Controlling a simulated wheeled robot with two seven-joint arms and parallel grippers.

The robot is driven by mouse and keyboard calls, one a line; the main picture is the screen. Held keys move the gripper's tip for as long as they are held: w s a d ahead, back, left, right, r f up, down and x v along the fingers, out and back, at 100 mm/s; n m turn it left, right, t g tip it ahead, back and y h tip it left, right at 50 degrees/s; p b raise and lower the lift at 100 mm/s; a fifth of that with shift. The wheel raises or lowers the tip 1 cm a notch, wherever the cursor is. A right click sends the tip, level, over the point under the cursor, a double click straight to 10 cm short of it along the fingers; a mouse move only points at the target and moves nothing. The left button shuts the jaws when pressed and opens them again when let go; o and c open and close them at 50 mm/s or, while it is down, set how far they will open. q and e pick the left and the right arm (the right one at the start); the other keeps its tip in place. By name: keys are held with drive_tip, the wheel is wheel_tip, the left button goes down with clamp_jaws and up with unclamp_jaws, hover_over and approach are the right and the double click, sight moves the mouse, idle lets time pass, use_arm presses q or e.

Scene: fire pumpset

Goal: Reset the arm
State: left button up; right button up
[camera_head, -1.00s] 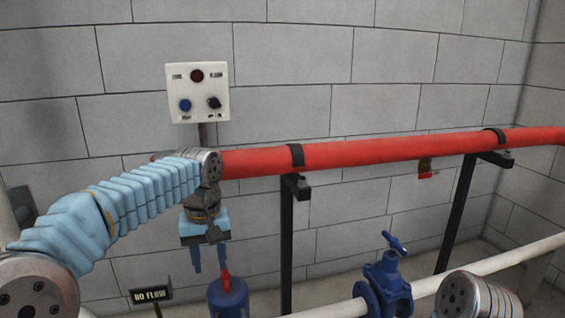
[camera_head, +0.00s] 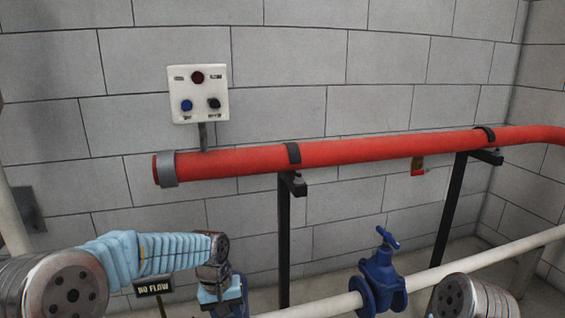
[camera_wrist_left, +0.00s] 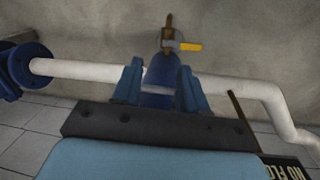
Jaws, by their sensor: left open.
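My left arm comes in low from the left in the head view, with blue ribbed sleeves. Its wrist hangs down at the lower left (camera_head: 222,285), and the fingers are hard to make out there. In the left wrist view my left gripper (camera_wrist_left: 160,80) shows two blue fingers spread apart with nothing held between them. Beyond them are a blue fitting (camera_wrist_left: 158,70) and a white pipe (camera_wrist_left: 90,70); the fingers overlap these in the picture, and contact cannot be told. Part of my right arm shows at the lower right of the head view, but its gripper does not.
A red pipe (camera_head: 375,149) runs along the wall on black supports. A white control box (camera_head: 199,93) with knobs is above its left end. A blue valve (camera_head: 382,280) sits on the low white pipe (camera_head: 480,262). A NO FLOW sign (camera_head: 152,286) is beside my left arm.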

use_arm(q)
drive_tip(key=s+d+f+h, duration=0.1)
drive_tip(key=s+f, duration=0.3)
drive_tip(key=f, duration=0.5)
drive_tip(key=s+d+f+h, duration=0.1)
drive_tip(key=s+f, duration=0.2)
drive_tip(key=f, duration=0.5)
drive_tip(key=s+f, duration=1)
drive_tip(key=s, duration=0.5)
drive_tip(key=shift+s+t+h, duration=0.2)
drive_tip(key=shift+t+h, duration=0.2)
drive_tip(key=shift+d, duration=0.15)
